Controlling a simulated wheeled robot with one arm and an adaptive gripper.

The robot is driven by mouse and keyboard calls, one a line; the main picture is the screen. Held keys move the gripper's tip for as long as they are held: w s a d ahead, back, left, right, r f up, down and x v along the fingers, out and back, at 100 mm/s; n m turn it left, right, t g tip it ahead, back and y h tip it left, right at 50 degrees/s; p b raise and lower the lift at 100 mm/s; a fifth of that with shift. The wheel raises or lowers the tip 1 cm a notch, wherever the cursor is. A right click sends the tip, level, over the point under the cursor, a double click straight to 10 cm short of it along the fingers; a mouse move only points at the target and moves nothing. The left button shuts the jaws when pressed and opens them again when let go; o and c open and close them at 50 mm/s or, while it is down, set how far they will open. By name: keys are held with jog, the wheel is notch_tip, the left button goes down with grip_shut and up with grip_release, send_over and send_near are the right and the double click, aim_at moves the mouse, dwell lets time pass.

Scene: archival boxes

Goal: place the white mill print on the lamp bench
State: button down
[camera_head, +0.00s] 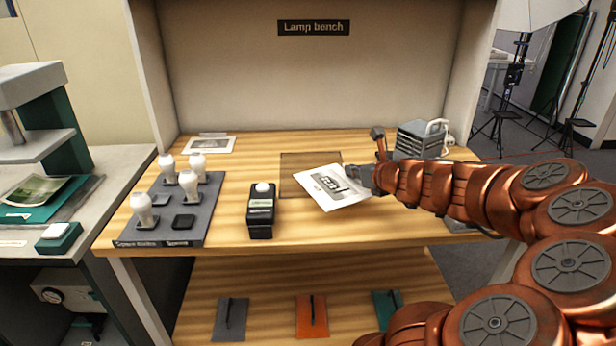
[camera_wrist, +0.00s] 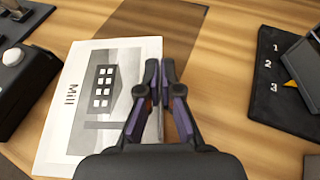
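The white mill print (camera_head: 333,187), a white sheet with a grey picture of a mill and the word "Mill", is over the front half of the lamp bench (camera_head: 345,228). It overlaps the front right of a brown square (camera_head: 297,171). My gripper (camera_head: 366,180) is at the print's right edge. In the wrist view, the fingers of my gripper (camera_wrist: 160,66) are nearly together, with the edge of the mill print (camera_wrist: 112,75) between them. I cannot tell whether the print's underside touches the bench.
A black device with a white knob (camera_head: 261,210) stands left of the print. A grey tray (camera_head: 200,214) with several white bulbs is further left. Another white print (camera_head: 208,145) lies at the back left. A grey boxy device (camera_head: 418,140) stands at the back right.

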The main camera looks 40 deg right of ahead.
jog(key=shift+s+d+f, duration=0.15)
jog(key=shift+s+d, duration=0.05)
jog(key=shift+d, duration=0.15)
jog(key=shift+w+d, duration=0.15)
jog(key=w+d, duration=0.2)
jog(key=w, duration=0.2)
jog(key=w+d+f+b, duration=0.1)
jog(key=w, duration=0.4)
jog(key=w+d, duration=0.2)
jog(key=w, duration=0.3)
jog(key=shift+w+d+f, duration=0.2)
jog(key=shift+d, duration=0.15)
notch_tip(320, 180, down, 4)
jog(key=shift+w+r+b, duration=0.1)
jog(key=shift+r+b, duration=0.1)
jog(key=shift+b, duration=0.9)
jog(key=c, duration=1.3)
grip_release()
